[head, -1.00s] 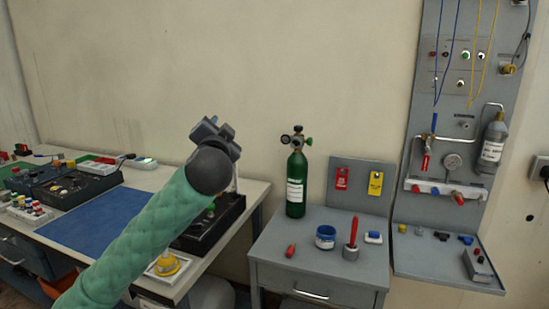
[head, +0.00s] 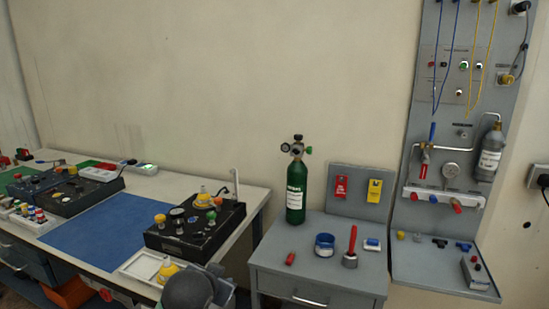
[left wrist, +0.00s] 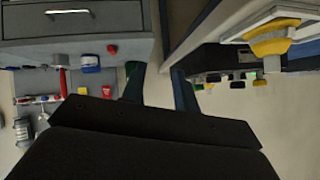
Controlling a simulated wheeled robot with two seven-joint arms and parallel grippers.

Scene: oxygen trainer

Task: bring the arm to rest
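My left arm shows only as a dark rounded joint and part of the wrist at the bottom edge of the head view, in front of the workbench's right end. In the left wrist view my left gripper (left wrist: 159,88) has two dark fingers spread apart with nothing between them. It is open and empty, clear of the bench and the drawer cabinet. The green oxygen cylinder (head: 296,188) stands upright on the grey cabinet (head: 322,262), away from the gripper. My right gripper is in neither view.
The bench holds a blue mat (head: 108,229), a black gauge box (head: 196,229) and a white tray with a yellow part (head: 168,270). A blue tub (head: 324,245) and a red-handled tool (head: 351,250) stand on the cabinet. A grey wall panel (head: 452,110) is at right.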

